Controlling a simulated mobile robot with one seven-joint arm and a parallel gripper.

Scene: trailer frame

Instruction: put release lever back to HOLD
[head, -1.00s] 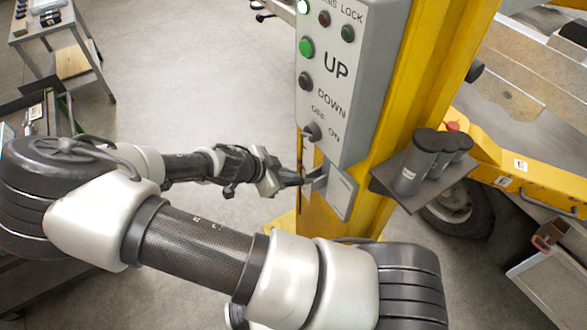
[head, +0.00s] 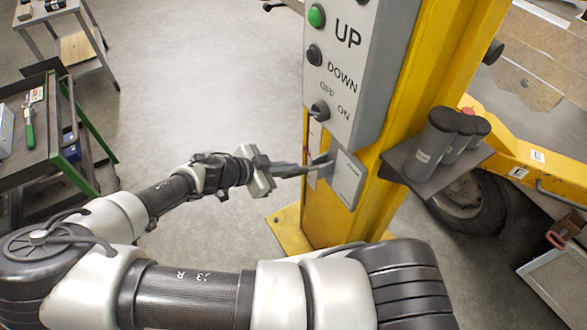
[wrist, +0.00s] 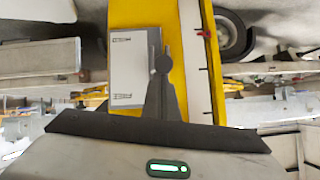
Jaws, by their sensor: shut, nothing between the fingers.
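The release lever (head: 320,162) is a small grey handle on a pale plate (head: 347,183), fixed to the yellow post below the control box. My gripper (head: 303,170) is shut and empty, its dark fingers pointing right at the lever from the left. In the wrist view the fingers (wrist: 162,80) stand at the right edge of the plate (wrist: 128,70), which carries small lettering near its top and bottom that I cannot read surely. The lever is largely hidden behind the fingertips there. I cannot tell whether they touch it.
The grey control box (head: 355,75) with buttons and a switch overhangs the plate. A shelf with black cylinders (head: 436,140) juts from the post's right side. A tool cart (head: 45,150) stands at the left. The floor between cart and post is clear.

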